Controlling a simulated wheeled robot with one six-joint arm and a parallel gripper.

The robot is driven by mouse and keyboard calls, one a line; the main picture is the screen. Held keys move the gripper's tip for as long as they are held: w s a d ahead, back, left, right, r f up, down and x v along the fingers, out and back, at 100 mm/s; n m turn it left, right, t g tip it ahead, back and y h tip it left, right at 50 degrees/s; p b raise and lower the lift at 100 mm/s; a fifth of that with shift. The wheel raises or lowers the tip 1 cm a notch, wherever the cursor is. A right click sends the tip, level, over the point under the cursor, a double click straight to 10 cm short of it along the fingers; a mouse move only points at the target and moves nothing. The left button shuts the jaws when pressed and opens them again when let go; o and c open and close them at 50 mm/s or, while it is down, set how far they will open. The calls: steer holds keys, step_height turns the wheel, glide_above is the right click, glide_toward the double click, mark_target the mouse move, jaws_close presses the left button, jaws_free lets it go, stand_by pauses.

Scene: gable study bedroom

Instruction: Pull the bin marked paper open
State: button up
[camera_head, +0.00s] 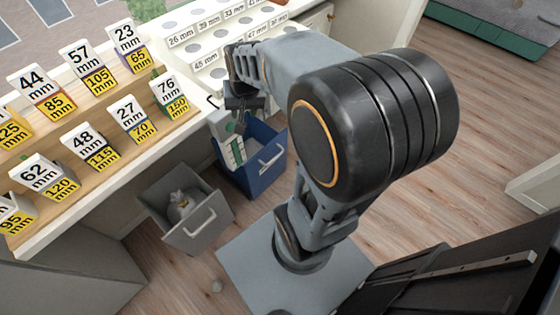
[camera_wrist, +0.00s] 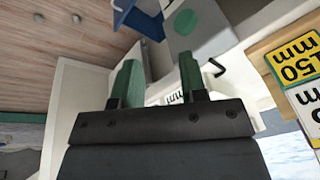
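A blue bin (camera_head: 250,170) is pulled out below the counter, with a pale handle on its front and whitish contents inside. A grey bin (camera_head: 187,222) is pulled out to its left, with a pale handle and a crumpled light bag inside. I cannot read a paper marking on either. My gripper (camera_head: 238,118) is above the blue bin's back left part, near the counter edge, and partly hides it. In the wrist view my gripper (camera_wrist: 160,78) has its two green-padded fingers apart with nothing seen held between them. A blue part with a pale handle (camera_wrist: 125,12) shows at the top there.
The counter holds a wooden stepped rack (camera_head: 110,130) with several numbered blocks and a white board (camera_head: 195,55) with marked round spots. A grey block with a green disc (camera_wrist: 197,28) is close beyond the fingers. Wooden floor (camera_head: 480,140) is clear at right.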

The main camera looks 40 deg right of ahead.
steer(key=w+d+f+m+b, duration=0.3)
steer(key=d+f+b, duration=0.15)
steer(key=f, duration=0.45)
steer(key=w+d+f+m+b, duration=0.2)
steer(key=d+f+b, duration=0.25)
steer(key=f, duration=0.55)
steer(key=m+b, duration=0.5)
steer(key=b, duration=0.2)
glide_toward(279, 155)
steer(key=shift+g, duration=0.4)
steer(key=f+b, duration=0.1)
steer(key=f, duration=0.1)
steer(key=w+f+b, duration=0.1)
steer(key=f+b, duration=0.1)
steer(key=w+f+b, duration=0.1)
steer(key=f, duration=0.2)
steer(key=shift+b, duration=0.3)
steer(key=shift+w+f, duration=0.2)
steer(key=shift+f, duration=0.4)
jaws_close()
